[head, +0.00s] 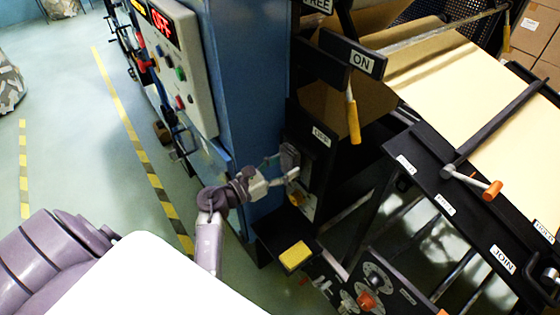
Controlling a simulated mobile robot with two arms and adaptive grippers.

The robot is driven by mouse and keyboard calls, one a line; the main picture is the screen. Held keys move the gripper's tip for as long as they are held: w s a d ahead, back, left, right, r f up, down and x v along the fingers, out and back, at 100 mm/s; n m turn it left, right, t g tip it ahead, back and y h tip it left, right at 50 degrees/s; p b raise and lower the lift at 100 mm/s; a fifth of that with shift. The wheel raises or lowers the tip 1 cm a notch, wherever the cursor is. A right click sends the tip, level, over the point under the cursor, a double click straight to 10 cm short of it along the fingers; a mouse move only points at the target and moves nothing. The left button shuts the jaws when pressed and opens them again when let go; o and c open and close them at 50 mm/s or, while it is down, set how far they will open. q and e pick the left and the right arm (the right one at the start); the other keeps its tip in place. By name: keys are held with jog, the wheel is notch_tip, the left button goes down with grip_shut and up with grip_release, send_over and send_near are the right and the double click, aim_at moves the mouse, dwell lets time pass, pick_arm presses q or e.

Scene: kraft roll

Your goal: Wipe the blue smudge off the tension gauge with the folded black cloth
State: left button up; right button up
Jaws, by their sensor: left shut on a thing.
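My left gripper (284,173) reaches in from the left, in front of the blue machine column. It is shut on a small dark grey folded thing (290,157), which looks like the folded black cloth. The cloth is against or just in front of a black panel on the machine, below a small OFF label (321,134). I cannot tell whether it touches the panel. The tension gauge cannot be clearly made out, and no blue smudge can be seen; the gripper and cloth cover part of that area. My right gripper is not in view.
A yellow pad (295,257) lies on a small black shelf below the gripper. A yellow-handled lever (352,117) hangs by the ON sign. A grey control box (177,60) is at upper left. A knob panel (372,290) is at the bottom. Kraft paper (455,85) spans the right.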

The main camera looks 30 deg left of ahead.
aim_at(304, 169)
pick_arm(q)
jog(key=shift+s+d, duration=0.3)
jog(key=shift+d, duration=0.6)
jog(key=shift+s+d, duration=0.25)
jog(key=shift+d, duration=0.6)
jog(key=w+a+b, duration=0.2)
jog(key=a, duration=0.5)
jog(key=shift+w+b, duration=0.35)
jog(key=shift+w, duration=0.05)
jog(key=v, duration=0.6)
jog(key=shift+b, duration=0.3)
jog(key=shift+s, duration=0.1)
jog(key=b+v, duration=0.1)
jog(key=v, duration=0.2)
